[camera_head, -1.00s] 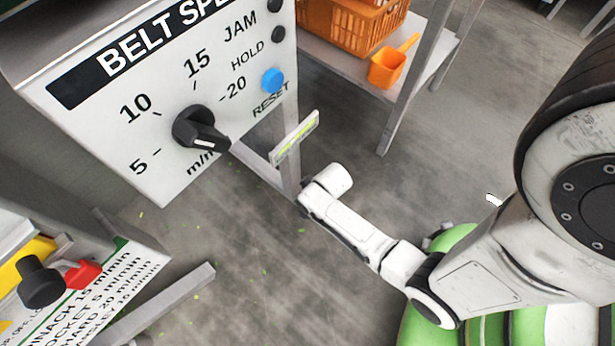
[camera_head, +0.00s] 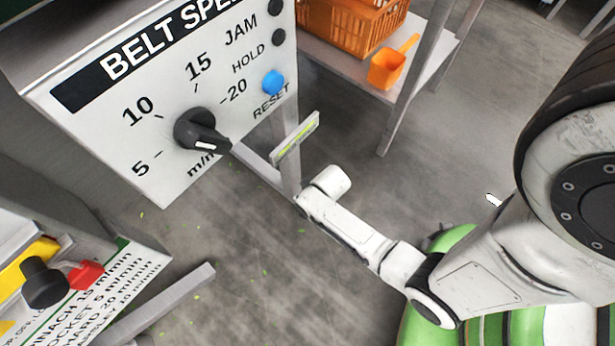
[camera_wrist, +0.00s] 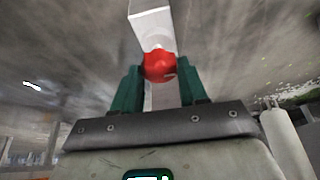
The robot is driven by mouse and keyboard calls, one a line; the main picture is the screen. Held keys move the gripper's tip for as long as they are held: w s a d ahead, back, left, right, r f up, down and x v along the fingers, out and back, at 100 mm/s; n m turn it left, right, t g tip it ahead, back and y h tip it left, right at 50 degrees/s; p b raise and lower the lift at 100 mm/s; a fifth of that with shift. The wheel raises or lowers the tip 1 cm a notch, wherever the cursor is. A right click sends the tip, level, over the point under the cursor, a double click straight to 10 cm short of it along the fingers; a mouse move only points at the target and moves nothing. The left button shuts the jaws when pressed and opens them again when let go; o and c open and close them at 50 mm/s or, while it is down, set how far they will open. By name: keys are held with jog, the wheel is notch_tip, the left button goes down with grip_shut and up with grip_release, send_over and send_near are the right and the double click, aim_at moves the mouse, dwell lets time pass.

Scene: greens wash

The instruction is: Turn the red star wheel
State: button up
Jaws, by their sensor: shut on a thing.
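In the wrist view, a rounded red thing, the red star wheel (camera_wrist: 158,65), sits between the two green fingers of my gripper (camera_wrist: 159,79). The fingers are shut on it, one on each side. A pale upright bar (camera_wrist: 151,25) stands right behind it. The wheel's star points cannot be made out, and its turn angle cannot be told. In the head view my gripper and the held wheel do not show; only my white arm reaches down over the floor.
A belt speed panel (camera_head: 75,135) with a black knob (camera_head: 200,131) and a blue button (camera_head: 273,82) stands at left. An orange crate (camera_head: 345,25) and an orange scoop (camera_head: 390,68) rest on a shelf at the top. Grey floor lies open between.

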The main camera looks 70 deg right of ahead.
jog(key=m, duration=0.2)
jog(key=m+g+h, duration=0.1)
jog(key=m, duration=0.1)
jog(key=shift+a+m+h+p, duration=0.1)
jog(key=shift+m+h+p, duration=0.2)
jog(key=shift+m, duration=0.1)
jog(key=m+g+h+b, duration=0.1)
jog(key=m, duration=0.4)
jog(key=shift+w, duration=0.15)
jog(key=shift+a+m+g, duration=0.1)
jog(key=shift+m+g, duration=0.2)
jog(key=shift+g, duration=0.1)
jog(key=o, duration=1.1)
jog(key=shift+c, duration=0.2)
jog(key=shift+w, duration=0.1)
jog(key=shift+r, duration=0.15)
